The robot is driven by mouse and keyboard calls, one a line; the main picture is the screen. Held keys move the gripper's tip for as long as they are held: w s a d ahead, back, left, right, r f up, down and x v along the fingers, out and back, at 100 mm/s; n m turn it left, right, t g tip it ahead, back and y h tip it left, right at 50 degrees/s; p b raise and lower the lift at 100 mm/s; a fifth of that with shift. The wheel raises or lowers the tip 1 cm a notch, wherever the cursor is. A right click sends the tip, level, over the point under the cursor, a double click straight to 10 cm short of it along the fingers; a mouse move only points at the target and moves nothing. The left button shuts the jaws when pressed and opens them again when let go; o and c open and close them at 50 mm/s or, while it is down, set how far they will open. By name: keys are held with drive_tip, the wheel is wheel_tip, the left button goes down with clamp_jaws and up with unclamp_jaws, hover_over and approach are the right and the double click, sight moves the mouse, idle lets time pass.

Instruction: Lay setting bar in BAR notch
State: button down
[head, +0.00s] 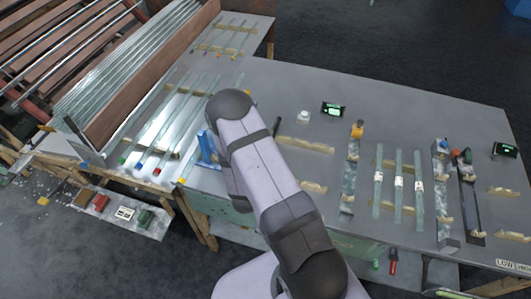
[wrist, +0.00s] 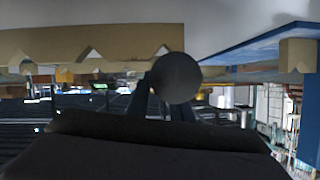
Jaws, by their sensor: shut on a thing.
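In the wrist view my gripper (wrist: 162,105) shows as two dark fingers shut on a dark round bar, which I take for the setting bar (wrist: 176,78). Its round end faces the camera and hides part of the fingertips. Behind it is a tan notched strip (wrist: 60,42) with V-shaped notches; the bar's end overlaps the strip's edge near one notch. I cannot tell whether they touch, and no BAR label is readable. In the head view my arm hides the gripper. A short dark piece (head: 277,127) shows just right of the arm; I cannot tell if it is the bar.
A blue stand (head: 207,150) is close left of my arm. Tan notched strips (head: 305,145) lie to the right on the grey table (head: 390,105). Glass tubes (head: 398,185) lie further right, and more glass tubes (head: 165,120) lie at left. A small display (head: 334,109) stands behind.

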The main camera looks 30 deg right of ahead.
drive_tip(key=shift+f+b, duration=0.3)
drive_tip(key=shift+b, duration=0.1)
drive_tip(key=shift+f, duration=0.25)
drive_tip(key=c, duration=1.6)
unclamp_jaws()
